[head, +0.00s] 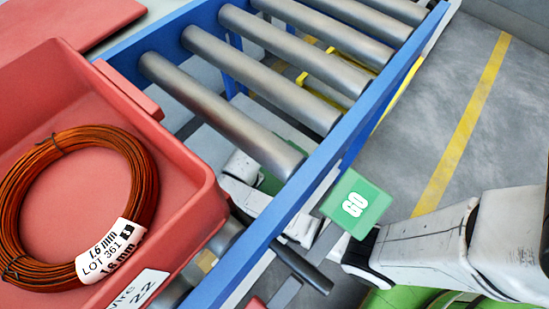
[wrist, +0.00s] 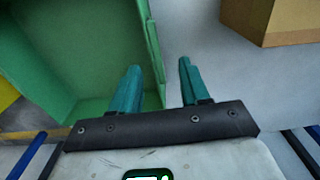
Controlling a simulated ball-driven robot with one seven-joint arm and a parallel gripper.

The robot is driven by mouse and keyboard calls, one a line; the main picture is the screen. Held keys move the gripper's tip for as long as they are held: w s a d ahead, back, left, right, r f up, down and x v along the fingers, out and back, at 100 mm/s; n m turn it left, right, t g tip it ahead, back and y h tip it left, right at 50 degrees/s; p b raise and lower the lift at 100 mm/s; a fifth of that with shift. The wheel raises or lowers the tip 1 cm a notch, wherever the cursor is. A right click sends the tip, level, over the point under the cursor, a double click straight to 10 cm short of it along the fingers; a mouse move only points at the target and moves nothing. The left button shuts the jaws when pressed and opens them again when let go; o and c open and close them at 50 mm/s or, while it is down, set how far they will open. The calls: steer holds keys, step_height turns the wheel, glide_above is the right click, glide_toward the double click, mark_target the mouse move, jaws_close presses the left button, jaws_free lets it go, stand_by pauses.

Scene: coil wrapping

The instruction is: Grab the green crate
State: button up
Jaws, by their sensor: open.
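In the wrist view the green crate (wrist: 85,55) fills the upper left, with its near side wall running up the picture beside my gripper. My gripper (wrist: 158,66) has two teal fingers standing apart. The left finger shows over the crate's inner side and the right finger outside it, with the wall's edge between them. I cannot tell whether either finger touches the wall. The part of the crate that shows looks empty. In the head view my gripper's fingers are not visible, and the crate cannot be made out clearly.
A red tray (head: 205,190) with a copper wire coil (head: 135,160) stands at the left on the blue-framed roller conveyor (head: 240,110). A cardboard box (wrist: 290,20) lies at upper right in the wrist view. Open floor is at right.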

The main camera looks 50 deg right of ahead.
steer(key=f+b, duration=0.1)
steer(key=f, duration=0.1)
steer(key=f+b, duration=0.2)
steer(key=f, duration=0.1)
steer(key=f+b, duration=0.1)
steer(key=f, duration=0.1)
steer(key=shift+s+d+f, duration=0.1)
steer(key=shift+d+f, duration=0.15)
steer(key=shift+f, duration=0.1)
steer(key=shift+r, duration=0.1)
jaws_close()
